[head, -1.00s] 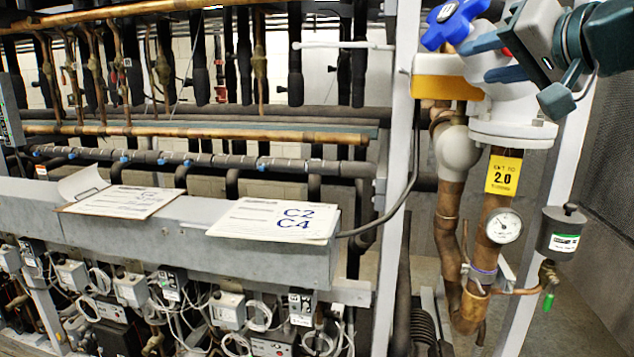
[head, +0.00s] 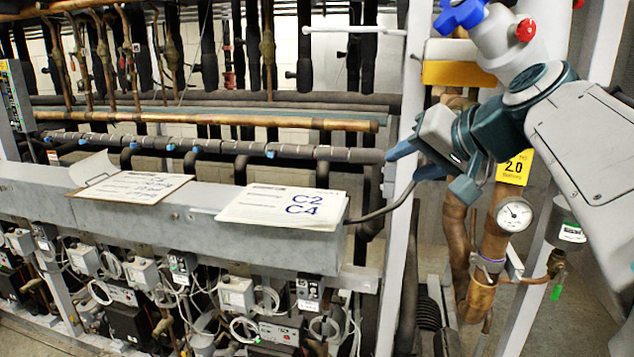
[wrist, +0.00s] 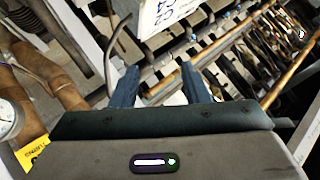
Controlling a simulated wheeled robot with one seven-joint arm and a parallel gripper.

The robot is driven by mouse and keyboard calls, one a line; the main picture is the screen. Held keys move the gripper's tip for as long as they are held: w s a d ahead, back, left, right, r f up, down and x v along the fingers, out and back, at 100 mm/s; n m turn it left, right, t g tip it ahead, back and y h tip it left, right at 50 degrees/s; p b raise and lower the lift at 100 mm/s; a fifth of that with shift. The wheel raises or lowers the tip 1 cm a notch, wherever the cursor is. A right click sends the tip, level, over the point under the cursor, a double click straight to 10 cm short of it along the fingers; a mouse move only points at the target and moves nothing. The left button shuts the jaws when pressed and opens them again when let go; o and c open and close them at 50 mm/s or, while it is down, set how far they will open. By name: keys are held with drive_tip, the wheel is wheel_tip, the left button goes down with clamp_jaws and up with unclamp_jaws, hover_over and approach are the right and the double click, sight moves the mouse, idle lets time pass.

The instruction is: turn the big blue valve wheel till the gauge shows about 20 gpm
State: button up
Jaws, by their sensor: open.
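The big blue valve wheel (head: 460,14) is at the top of the head view, cut by the frame edge, on top of a white valve body (head: 505,38). A round white gauge (head: 515,214) sits on the copper pipe below the yellow 2.0 tag (head: 515,167); its needle reading is too small to tell. The gauge's edge also shows at the left of the wrist view (wrist: 8,118). My gripper (head: 400,162) is open and empty, below and left of the wheel and apart from it. Its two blue fingers (wrist: 160,82) point toward the rack. My arm hides part of the valve piping.
A grey upright post (head: 397,270) stands close to my fingertips. A grey beam (head: 180,222) with paper sheets (head: 285,207) runs across the left. A red knob (head: 525,30) is near the valve.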

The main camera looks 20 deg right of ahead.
drive_tip(key=shift+g, duration=0.5)
drive_tip(key=shift+w+a+f, duration=0.1)
drive_tip(key=shift+a+f, duration=0.5)
drive_tip(key=shift+f, duration=0.35)
drive_tip(key=shift+a+f, duration=0.6)
drive_tip(key=shift+f, duration=0.35)
